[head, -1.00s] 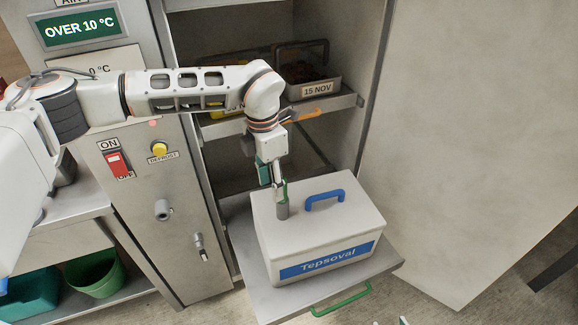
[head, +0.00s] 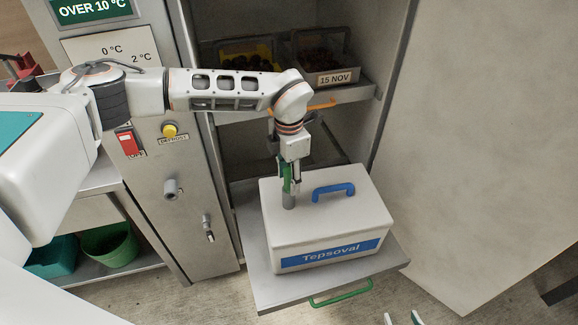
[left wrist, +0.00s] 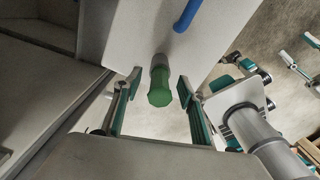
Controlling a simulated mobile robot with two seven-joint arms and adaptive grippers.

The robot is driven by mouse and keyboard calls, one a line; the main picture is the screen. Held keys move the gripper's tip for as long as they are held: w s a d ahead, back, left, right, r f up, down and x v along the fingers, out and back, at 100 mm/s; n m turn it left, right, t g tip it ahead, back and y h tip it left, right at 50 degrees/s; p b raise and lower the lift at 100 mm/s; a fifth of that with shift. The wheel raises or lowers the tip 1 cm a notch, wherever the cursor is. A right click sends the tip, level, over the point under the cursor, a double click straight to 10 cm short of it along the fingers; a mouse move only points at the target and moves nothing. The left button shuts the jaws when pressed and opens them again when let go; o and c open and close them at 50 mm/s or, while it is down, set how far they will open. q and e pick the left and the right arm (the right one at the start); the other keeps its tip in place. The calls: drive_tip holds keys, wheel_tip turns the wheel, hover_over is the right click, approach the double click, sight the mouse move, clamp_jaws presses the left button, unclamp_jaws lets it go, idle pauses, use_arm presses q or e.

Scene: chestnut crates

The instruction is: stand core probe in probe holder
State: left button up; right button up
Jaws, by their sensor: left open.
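The core probe's green handle (head: 287,178) stands roughly upright in the grey tubular probe holder (head: 289,200) on the lid of the white Tepsoval box (head: 330,260). In the left wrist view the green handle end (left wrist: 160,97) lies between my left fingers, with the grey holder (left wrist: 158,65) beyond it. My left gripper (head: 289,186) is open around the handle, with visible gaps on both sides in the wrist view. The probe's lower part is hidden. My right gripper (head: 402,318) shows only its two fingertips at the bottom edge, apart and empty.
The box sits on a grey pull-out shelf (head: 275,290) with a green handle (head: 342,293); a blue handle (head: 334,191) rises from its lid. Crates of chestnuts (head: 325,52) stand on the shelf above. The cabinet door (head: 480,120) stands at right.

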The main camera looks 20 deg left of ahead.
use_arm(q)
drive_tip(key=shift+f, duration=0.8)
clamp_jaws()
drive_tip(key=c, duration=0.8)
unclamp_jaws()
clamp_jaws()
drive_tip(key=shift+r+p, duration=0.5)
drive_tip(key=shift+r, duration=0.15)
